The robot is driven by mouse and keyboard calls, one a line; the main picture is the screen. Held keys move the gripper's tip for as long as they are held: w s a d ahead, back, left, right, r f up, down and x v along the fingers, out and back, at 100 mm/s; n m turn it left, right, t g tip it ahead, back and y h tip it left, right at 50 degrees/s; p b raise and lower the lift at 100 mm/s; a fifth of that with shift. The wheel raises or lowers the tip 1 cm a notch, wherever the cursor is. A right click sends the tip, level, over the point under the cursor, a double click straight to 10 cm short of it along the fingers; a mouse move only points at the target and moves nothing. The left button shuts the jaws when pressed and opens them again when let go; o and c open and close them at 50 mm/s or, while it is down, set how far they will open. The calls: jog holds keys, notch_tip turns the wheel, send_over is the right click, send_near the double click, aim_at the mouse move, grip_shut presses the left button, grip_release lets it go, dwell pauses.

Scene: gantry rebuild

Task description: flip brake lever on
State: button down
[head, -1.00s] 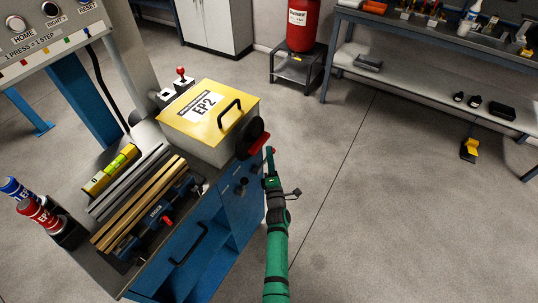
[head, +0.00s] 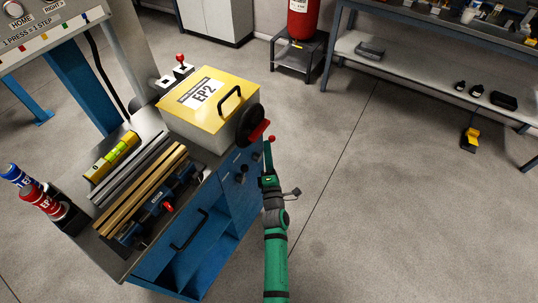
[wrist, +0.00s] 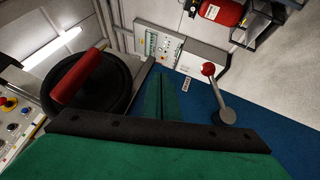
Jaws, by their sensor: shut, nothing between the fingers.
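The brake lever shows in the wrist view as a grey arm (wrist: 220,95) with a red ball knob, on the blue cabinet side. The arm leans toward the upper left from its pivot. In the head view a small red knob (head: 271,138) shows just beyond my gripper tip. My gripper (head: 267,148) is green, shut and empty, beside the cabinet's right side. In the wrist view its closed fingers (wrist: 161,88) point toward the blue panel, left of the lever and apart from it in the picture. The lever's pivot is hidden in the head view.
A black handwheel (wrist: 92,88) with a red handle is close left of my fingers; it also shows in the head view (head: 249,125).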

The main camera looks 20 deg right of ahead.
jog(key=shift+s+a+r, duration=0.2)
jog(key=shift+s+r, duration=0.15)
jog(key=shift+s, duration=0.25)
jog(key=shift+s+a+r, duration=0.25)
jog(key=shift+s+r, duration=0.05)
jog(key=shift+s, duration=0.3)
jog(key=shift+s+a+r, duration=0.2)
jog(key=shift+s+r, duration=0.15)
jog(key=shift+s, duration=0.25)
jog(key=s+a+f+m+g+y, duration=0.1)
jog(key=s+a+f+m+y, duration=0.15)
jog(key=s+a, duration=0.6)
jog(key=s+a+f+m+y, duration=0.1)
jog(key=s+a+f+m, duration=0.3)
jog(key=s, duration=0.7)
jog(key=s+a+r+m+g, duration=0.1)
jog(key=s+a+r+m, duration=0.1)
jog(key=s, duration=0.4)
jog(key=s+a+r+m+g+y, duration=0.1)
jog(key=s+a+r+m, duration=0.2)
jog(key=s, duration=0.4)
jog(key=s+a+r+m+g+y, duration=0.1)
jog(key=s+a+r+m, duration=0.2)
jog(key=s+a+m, duration=0.2)
jog(key=shift+s+a, duration=0.2)
jog(key=shift+s, duration=1)
jog(key=shift+y, duration=0.25)
